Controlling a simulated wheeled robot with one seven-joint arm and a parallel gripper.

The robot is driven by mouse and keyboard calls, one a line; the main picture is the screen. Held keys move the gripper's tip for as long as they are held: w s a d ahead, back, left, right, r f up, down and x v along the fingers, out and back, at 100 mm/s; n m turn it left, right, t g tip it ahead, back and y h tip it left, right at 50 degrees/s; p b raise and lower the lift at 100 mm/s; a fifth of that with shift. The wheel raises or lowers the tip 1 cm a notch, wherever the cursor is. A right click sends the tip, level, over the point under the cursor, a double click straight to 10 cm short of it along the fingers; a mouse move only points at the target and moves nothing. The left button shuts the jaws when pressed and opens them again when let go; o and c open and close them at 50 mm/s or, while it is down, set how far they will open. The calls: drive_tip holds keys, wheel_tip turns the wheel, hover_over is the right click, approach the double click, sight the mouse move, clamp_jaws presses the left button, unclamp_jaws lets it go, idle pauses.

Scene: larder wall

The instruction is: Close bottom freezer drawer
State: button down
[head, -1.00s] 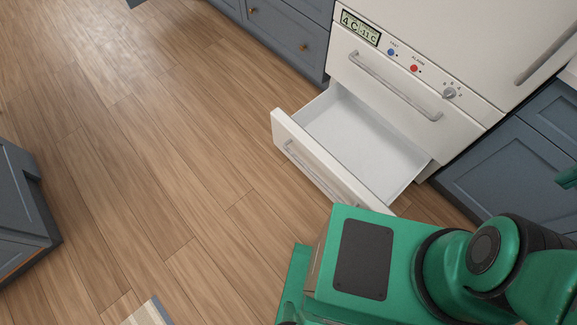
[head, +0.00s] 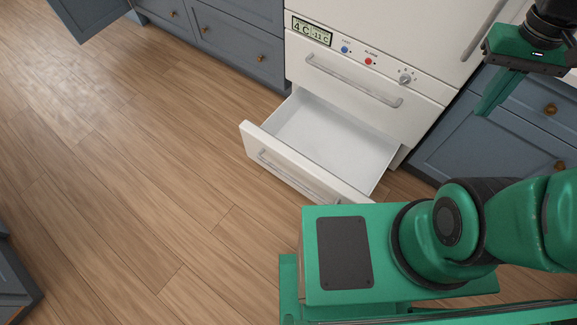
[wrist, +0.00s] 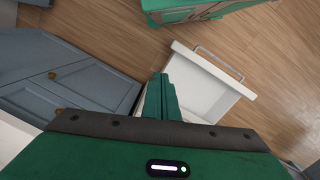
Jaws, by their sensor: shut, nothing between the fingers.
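The bottom freezer drawer (head: 300,172) is pulled out of the white fridge-freezer (head: 375,55), and its inside looks empty. Its front has a grey bar handle (head: 298,178). In the wrist view the open drawer (wrist: 207,85) lies beyond my fingers, with its handle on the far side. The drawer above it (head: 355,85) is shut. My gripper (head: 487,108) is shut and empty, to the right of the freezer, in front of the blue cabinets and apart from the drawer. Its green fingers also show in the wrist view (wrist: 165,95).
Blue cabinets (head: 500,120) stand right of the freezer and more drawers (head: 235,40) stand left. A cabinet door (head: 92,18) hangs open at the top left. Another dark unit (head: 15,285) is at the lower left. The wooden floor (head: 140,160) before the drawer is clear.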

drive_tip(key=w+a+f+n, duration=0.3)
drive_tip(key=w, duration=0.3)
drive_tip(key=n+t+h, duration=0.3)
drive_tip(key=n+h, duration=0.3)
drive_tip(key=n, duration=1.3)
hover_over(294, 164)
drive_tip(key=s, duration=0.2)
wheel_tip(294, 164, down, 31)
drive_tip(key=s+a+f+n+t, duration=0.2)
drive_tip(key=s+a+f+n, duration=0.25)
drive_tip(key=f, duration=0.45)
drive_tip(key=s+a+f+n+t, duration=0.3)
drive_tip(key=s+a+f+n, duration=0.15)
drive_tip(key=f, duration=0.35)
drive_tip(key=shift+n+y, duration=0.3)
drive_tip(key=x, duration=1.3)
drive_tip(key=shift+w+d+r, duration=0.15)
drive_tip(key=shift+r, duration=0.2)
drive_tip(key=shift+w+d, duration=0.3)
drive_tip(key=shift+w, duration=0.1)
